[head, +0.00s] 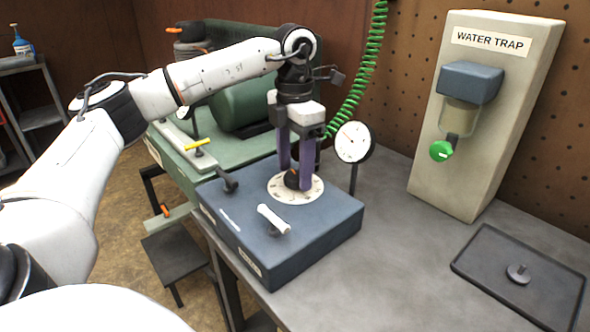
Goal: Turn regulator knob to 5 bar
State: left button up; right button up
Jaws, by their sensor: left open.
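The regulator knob (291,180) is dark with some orange and sits on a round, pale marked dial plate (311,188) on top of a blue-grey box (315,222). My left gripper (295,183) points straight down over the dial, its two purple fingers apart on either side of the knob. I cannot tell whether the fingers touch it. The fingers hide part of the knob and dial. A round white gauge (354,142) stands on a post behind the box; its reading is too small to tell. My right gripper is out of view.
A white-handled lever (273,219) lies on the box's front top. A green compressor tank (246,95) stands behind, with a green coiled hose (362,75). A water trap unit (484,115) with a green knob stands right. A black tray (519,276) lies on the grey bench (400,255).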

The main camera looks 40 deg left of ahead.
pick_arm(q)
jog(key=shift+f, duration=0.35)
jog(key=c, duration=1)
jog(key=shift+r, duration=0.1)
